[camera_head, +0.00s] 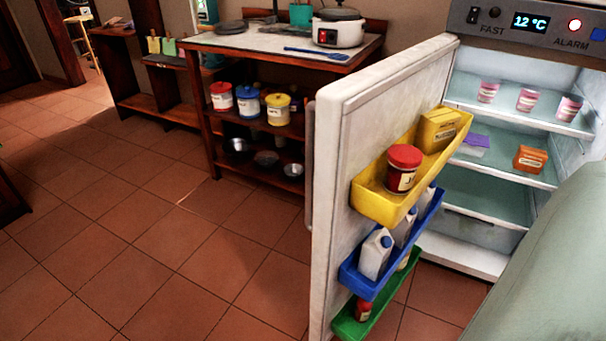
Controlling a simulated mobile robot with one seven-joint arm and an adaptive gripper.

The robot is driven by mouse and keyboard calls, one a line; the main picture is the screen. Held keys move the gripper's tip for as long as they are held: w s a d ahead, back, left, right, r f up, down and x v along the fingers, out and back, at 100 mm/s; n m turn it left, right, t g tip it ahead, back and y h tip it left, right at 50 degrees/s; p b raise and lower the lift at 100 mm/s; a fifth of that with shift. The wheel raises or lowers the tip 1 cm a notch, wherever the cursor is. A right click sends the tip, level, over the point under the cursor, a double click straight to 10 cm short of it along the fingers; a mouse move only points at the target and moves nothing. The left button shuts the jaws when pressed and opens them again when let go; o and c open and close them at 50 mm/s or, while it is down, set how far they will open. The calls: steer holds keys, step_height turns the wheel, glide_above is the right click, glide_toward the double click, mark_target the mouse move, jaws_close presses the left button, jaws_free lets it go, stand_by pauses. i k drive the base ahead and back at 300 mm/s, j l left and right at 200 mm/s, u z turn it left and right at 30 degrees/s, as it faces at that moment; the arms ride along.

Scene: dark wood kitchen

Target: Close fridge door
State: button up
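The white fridge door (335,170) stands wide open, swung out toward me from the fridge (487,200) at the right. Its inner side faces right and carries a yellow bin (377,205), a blue bin (372,288) and a green bin (350,328). The yellow bin holds a red-lidded jar (403,170) and a yellow box (438,130). Cartons (376,254) stand in the blue bin. The door handle (309,150) shows at the door's left edge. My gripper is not in view.
A large grey-green rounded surface (550,270) fills the lower right, in front of the fridge. A wooden counter (280,55) with a rice cooker (338,28) stands behind the door. The tiled floor (150,240) left of the door is clear.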

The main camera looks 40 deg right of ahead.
mark_target(358, 116)
steer(key=i+j+u, duration=0.1)
steer(key=i, duration=0.25)
steer(key=i+j+u, duration=0.1)
steer(key=i+j, duration=0.15)
steer(key=i, duration=0.15)
steer(key=i+j+u, duration=0.1)
steer(key=i, duration=0.25)
steer(key=i+z, duration=0.25)
steer(key=z, duration=0.2)
steer(key=i+z, duration=0.2)
steer(key=z, duration=0.25)
steer(key=i+j+z, duration=0.1)
steer(key=i+z, duration=0.15)
steer(key=z, duration=0.2)
steer(key=i+z, duration=0.15)
steer(key=z, duration=0.35)
steer(key=i+z, duration=0.15)
steer(key=z, duration=0.35)
steer(key=i+j+z, duration=0.1)
steer(key=z, duration=0.4)
steer(key=i+j+z, duration=0.1)
steer(key=z, duration=0.3)
steer(key=i+j+z, duration=0.15)
steer(key=i+z, duration=0.2)
steer(key=k+j+u, duration=0.15)
steer(key=k, duration=0.4)
steer(key=k+j+u, duration=0.2)
steer(key=k, duration=0.4)
